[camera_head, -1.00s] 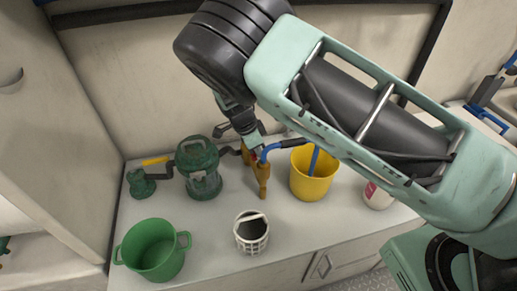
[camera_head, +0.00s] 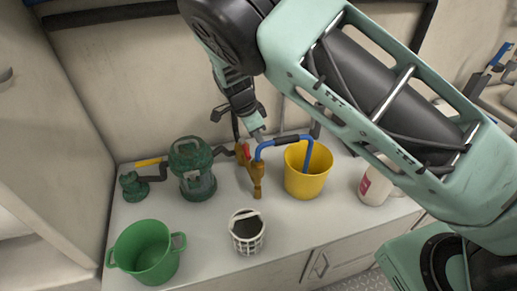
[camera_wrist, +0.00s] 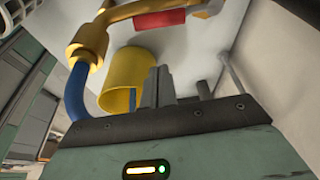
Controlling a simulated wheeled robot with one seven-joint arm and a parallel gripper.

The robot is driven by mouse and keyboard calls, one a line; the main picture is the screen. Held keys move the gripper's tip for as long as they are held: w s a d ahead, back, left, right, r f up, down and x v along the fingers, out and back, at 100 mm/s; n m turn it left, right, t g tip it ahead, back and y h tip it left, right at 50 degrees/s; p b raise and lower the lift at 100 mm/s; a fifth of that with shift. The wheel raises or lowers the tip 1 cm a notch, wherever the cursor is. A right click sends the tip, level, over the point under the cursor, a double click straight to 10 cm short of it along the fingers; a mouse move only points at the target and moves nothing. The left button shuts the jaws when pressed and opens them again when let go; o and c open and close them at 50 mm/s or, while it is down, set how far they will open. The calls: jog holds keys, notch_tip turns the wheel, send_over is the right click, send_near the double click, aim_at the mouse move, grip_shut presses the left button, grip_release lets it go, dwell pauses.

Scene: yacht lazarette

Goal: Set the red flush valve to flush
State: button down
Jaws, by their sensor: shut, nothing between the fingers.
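The red flush valve handle (camera_head: 243,152) shows at the top of a brass valve body (camera_head: 257,182) on the white counter. In the wrist view the red handle (camera_wrist: 158,20) is a bar at the top, beside the brass pipe (camera_wrist: 88,42). A blue hose (camera_head: 268,146) runs from the valve into a yellow bucket (camera_head: 303,182). My gripper (camera_head: 260,138) is just above and to the right of the red handle and looks apart from it. Its fingers (camera_wrist: 162,84) are together and empty in the wrist view. The lower valve is out of the wrist view.
A green strainer housing (camera_head: 193,172) and a smaller green fitting (camera_head: 133,187) stand left of the valve. A green bucket (camera_head: 147,252) and a white basket (camera_head: 247,232) are in front. A white bottle (camera_head: 374,185) stands at the right. Bare counter lies between them.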

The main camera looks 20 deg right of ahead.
jog(key=shift+v, duration=2)
